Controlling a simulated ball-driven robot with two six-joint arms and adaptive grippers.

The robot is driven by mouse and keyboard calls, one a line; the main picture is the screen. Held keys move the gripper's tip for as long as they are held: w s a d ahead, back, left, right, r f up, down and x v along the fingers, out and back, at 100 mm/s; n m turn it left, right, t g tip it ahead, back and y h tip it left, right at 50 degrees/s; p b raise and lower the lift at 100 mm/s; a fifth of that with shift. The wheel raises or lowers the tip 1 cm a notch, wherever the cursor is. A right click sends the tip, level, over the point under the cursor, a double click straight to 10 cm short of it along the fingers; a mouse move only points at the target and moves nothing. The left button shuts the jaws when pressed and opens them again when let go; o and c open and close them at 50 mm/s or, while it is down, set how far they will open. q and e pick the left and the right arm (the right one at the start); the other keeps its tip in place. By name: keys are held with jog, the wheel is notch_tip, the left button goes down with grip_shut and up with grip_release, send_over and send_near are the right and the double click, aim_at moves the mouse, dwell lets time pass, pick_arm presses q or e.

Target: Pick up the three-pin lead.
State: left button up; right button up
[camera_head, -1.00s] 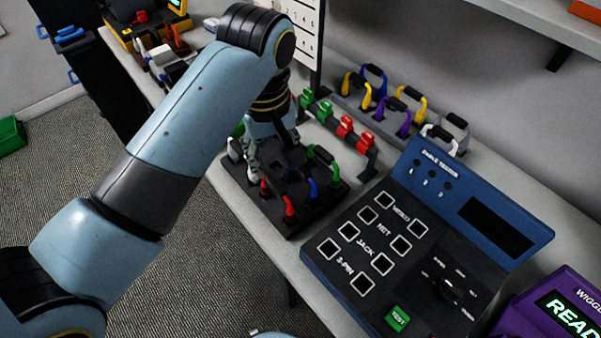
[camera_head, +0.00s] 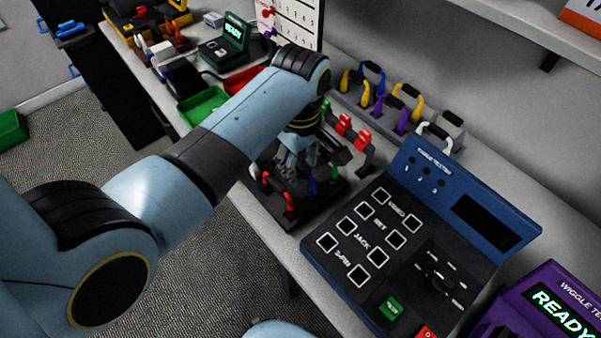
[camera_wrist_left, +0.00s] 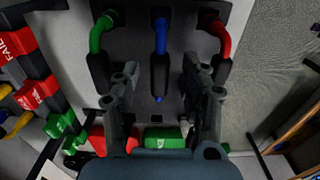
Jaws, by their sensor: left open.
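A black holder block (camera_head: 322,213) carries short looped leads with black plugs. In the left wrist view, a green lead (camera_wrist_left: 97,36), a blue lead (camera_wrist_left: 160,38) and a red lead (camera_wrist_left: 222,40) stand side by side on it. The red lead (camera_head: 290,203) and blue lead (camera_head: 312,187) also show in the head view. I cannot tell by shape which is the three-pin lead. My left gripper (camera_head: 298,163) is over the block, pointing down. Its open fingers (camera_wrist_left: 160,72) lie on either side of the blue lead's black plug in the wrist picture; contact is not visible. My right gripper is not in view.
A blue cable tester (camera_head: 400,235) with labelled square pads stands right of the block. Behind are a rack with red clips (camera_head: 363,138) and a rack of coloured leads (camera_head: 405,108). A green bin (camera_head: 203,104) and a purple tester (camera_head: 545,305) flank the bench.

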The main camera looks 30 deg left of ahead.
pick_arm(q)
jog(key=shift+f, duration=0.3)
jog(key=c, duration=0.6)
grip_shut()
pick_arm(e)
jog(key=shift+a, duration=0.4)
pick_arm(q)
jog(key=shift+r, duration=0.1)
